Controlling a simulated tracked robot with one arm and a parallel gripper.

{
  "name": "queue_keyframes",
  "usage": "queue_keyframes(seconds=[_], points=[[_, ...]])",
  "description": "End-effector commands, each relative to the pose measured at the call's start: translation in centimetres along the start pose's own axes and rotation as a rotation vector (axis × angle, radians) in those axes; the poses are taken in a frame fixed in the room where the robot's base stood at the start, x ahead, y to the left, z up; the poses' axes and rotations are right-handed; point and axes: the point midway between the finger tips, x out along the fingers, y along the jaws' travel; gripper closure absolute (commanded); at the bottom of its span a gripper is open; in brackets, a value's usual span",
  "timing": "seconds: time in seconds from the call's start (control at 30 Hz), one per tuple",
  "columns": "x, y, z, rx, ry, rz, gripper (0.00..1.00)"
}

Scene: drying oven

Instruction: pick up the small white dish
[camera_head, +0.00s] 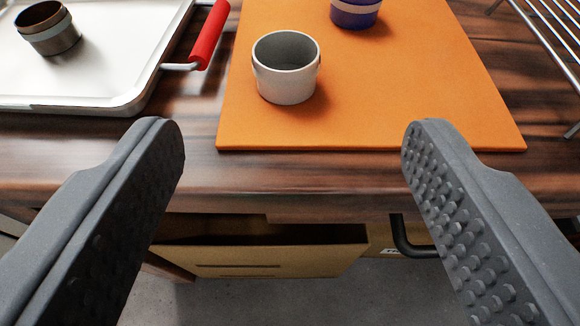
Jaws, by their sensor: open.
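The small white dish (288,86) is a round, cup-like dish standing upright on an orange mat (420,90), near the mat's front left part. It looks empty, with a grey inside. My gripper (292,130) is open, with its two dark studded fingers wide apart at left and right. The dish lies beyond the fingertips, about midway between them in the picture. Nothing is between the fingers, and neither finger touches the dish.
A blue dish (355,12) stands behind on the mat. At left, a white tray (110,75) with a red handle (209,35) holds a brown dish (48,28). A wire rack (545,35) is at right. An open drawer (270,258) shows below the wooden table edge (280,180).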

Motion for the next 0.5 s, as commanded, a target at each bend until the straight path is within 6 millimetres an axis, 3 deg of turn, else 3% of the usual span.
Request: queue_keyframes(seconds=[0.03, 0.1, 0.5], points=[[0.3, -0.1, 1.5, 0.0, -0.006, 0.0, 0.36], [0.4, -0.1, 2.1, -0.002, -0.007, 0.0, 0.36], [1.9, -0.6, 1.6, -0.005, -0.001, -0.006, 0.36]])
